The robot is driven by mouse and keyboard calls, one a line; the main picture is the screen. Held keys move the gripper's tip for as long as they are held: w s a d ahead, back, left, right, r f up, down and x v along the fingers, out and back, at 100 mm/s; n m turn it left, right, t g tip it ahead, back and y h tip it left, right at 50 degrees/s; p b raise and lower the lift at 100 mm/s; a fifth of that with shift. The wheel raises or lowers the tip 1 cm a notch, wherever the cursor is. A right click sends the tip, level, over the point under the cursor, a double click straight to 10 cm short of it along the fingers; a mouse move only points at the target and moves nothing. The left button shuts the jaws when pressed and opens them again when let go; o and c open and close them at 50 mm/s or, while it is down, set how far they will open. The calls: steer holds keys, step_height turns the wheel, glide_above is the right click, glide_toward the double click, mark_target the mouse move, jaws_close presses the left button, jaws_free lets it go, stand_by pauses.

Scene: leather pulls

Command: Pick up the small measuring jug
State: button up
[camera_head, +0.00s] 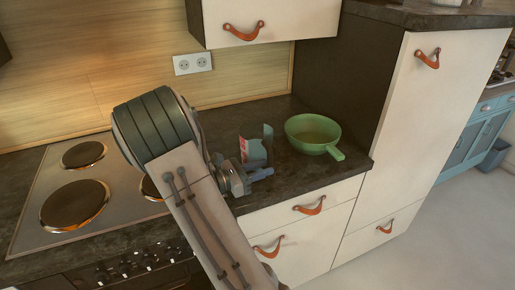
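What looks like the small measuring jug (256,149) stands on the dark countertop, left of the green pan. It is grey-blue with a red and white patch on its left side. My gripper (258,174) is low over the counter, just in front of the jug in the picture. One bluish finger points right. The rest of the gripper is small and partly behind my own arm, so its opening and any contact with the jug cannot be made out. The jug's lower part is partly hidden by the gripper.
A green pan (312,134) sits right of the jug, its handle toward the counter's front edge. A stove (57,178) with several round hotplates is at left. A tall cabinet (415,120) bounds the counter at right. A wall cabinet (270,22) hangs above.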

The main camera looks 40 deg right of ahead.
steer(key=shift+s+d, duration=0.15)
steer(key=shift+d, duration=0.6)
steer(key=shift+s+d, duration=0.1)
steer(key=shift+d, duration=0.6)
jaws_close()
steer(key=shift+r, duration=0.1)
steer(key=shift+r, duration=0.1)
